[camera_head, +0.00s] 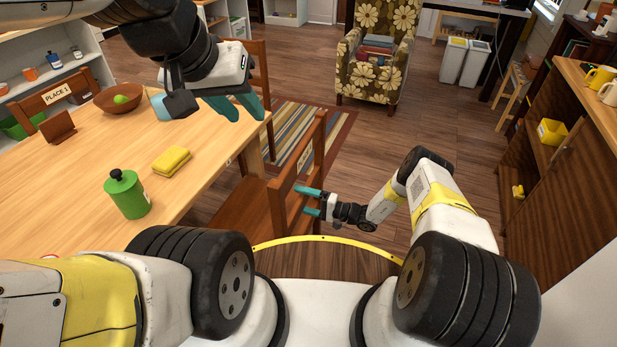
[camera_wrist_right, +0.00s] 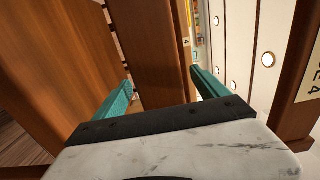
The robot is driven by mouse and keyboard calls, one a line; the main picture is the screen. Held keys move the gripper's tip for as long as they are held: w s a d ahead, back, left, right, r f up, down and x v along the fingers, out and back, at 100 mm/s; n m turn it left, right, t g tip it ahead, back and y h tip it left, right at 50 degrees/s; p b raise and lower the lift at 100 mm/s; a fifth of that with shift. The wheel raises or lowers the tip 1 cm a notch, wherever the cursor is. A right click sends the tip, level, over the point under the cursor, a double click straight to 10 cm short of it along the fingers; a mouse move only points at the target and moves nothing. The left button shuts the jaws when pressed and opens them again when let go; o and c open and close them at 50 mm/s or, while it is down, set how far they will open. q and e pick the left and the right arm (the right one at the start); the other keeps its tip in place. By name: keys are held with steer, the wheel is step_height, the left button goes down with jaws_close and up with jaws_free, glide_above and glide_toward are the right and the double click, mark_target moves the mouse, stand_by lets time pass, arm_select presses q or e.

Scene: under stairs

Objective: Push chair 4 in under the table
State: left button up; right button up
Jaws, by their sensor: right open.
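Chair 4 (camera_head: 292,170) is a brown wooden chair at the table's right side, its seat (camera_head: 243,205) partly beside the table edge and its back facing my right arm. My right gripper (camera_head: 308,200) is open at the chair's back. In the right wrist view, its teal fingers (camera_wrist_right: 164,95) stand on either side of a brown wooden upright (camera_wrist_right: 155,50); contact is unclear. A label ending in 4 (camera_wrist_right: 309,75) shows at the right. The light wood table (camera_head: 75,170) fills the left. My left gripper (camera_head: 241,108) is open and empty above the table's far right corner.
On the table are a green bottle (camera_head: 127,194), a yellow sponge (camera_head: 171,160) and a brown bowl (camera_head: 118,98). Another chair (camera_head: 258,75) stands beyond the table. A flowered armchair (camera_head: 376,55) is further back. A wooden cabinet (camera_head: 560,185) lines the right; floor between is clear.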

jaws_close()
stand_by(0.4)
stand_by(0.4)
steer(key=shift+a, duration=0.15)
